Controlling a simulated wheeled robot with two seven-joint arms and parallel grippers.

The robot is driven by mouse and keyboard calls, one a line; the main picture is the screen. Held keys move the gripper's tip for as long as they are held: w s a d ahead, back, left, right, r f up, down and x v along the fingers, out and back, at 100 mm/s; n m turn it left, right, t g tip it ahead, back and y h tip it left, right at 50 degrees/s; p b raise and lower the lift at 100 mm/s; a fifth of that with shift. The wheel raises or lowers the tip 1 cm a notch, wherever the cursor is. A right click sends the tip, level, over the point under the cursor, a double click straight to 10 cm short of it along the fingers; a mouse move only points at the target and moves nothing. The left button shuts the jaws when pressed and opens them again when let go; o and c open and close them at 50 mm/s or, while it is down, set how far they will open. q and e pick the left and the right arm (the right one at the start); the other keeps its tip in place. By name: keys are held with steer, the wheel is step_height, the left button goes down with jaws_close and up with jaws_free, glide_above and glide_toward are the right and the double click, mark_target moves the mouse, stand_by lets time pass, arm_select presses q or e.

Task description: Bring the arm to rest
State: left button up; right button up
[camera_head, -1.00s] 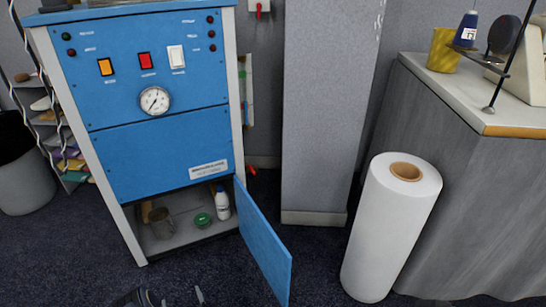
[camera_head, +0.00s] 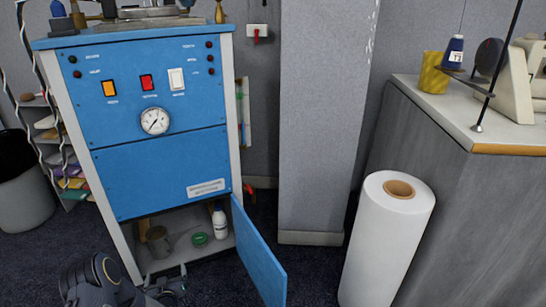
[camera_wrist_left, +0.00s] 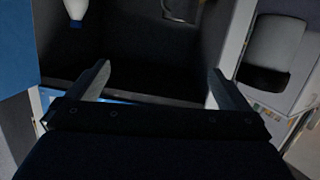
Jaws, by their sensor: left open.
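My left gripper (camera_head: 167,282) is low at the bottom left of the head view, in front of the blue cabinet's open lower compartment. In the left wrist view its two fingers (camera_wrist_left: 158,70) are spread apart with nothing between them. That view looks upside down, with the dark compartment beyond the fingers. The blue cabinet (camera_head: 160,172) stands upright with its door (camera_head: 259,255) swung open to the right. My right gripper is not in view.
A white bottle (camera_head: 220,223), a green round tin (camera_head: 200,239) and a metal mug (camera_head: 158,241) stand in the compartment. A big white roll (camera_head: 385,245) stands right of the door. A grey bin (camera_head: 25,195) is at left. Dark carpet lies between door and roll.

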arm_select(q)
step_height(320, 180, up, 15)
steer(key=w+g+h, duration=0.1)
steer(key=h, duration=0.1)
steer(key=s+d+r+m+g+h, duration=0.1)
steer(key=s+d+r+h, duration=0.15)
steer(key=s+r, duration=0.35)
steer(key=s+d+r+g+h, duration=0.1)
steer(key=s+d+r+g, duration=0.15)
steer(key=r, duration=0.55)
steer(key=s+d+r+m+g+h, duration=0.1)
steer(key=s+d, duration=0.3)
steer(key=s, duration=0.6)
steer(key=s+d+r+g+h, duration=0.1)
steer(key=s+d+r+g, duration=0.15)
steer(key=s, duration=0.75)
steer(key=s+d+r+m+h, duration=0.15)
steer(key=s+d, duration=0.35)
steer(key=s, duration=0.5)
step_height(320, 180, up, 36)
steer(key=s+p, duration=0.1)
steer(key=p, duration=3.6)
steer(key=shift+r+g, duration=0.25)
steer(key=shift+g, duration=0.15)
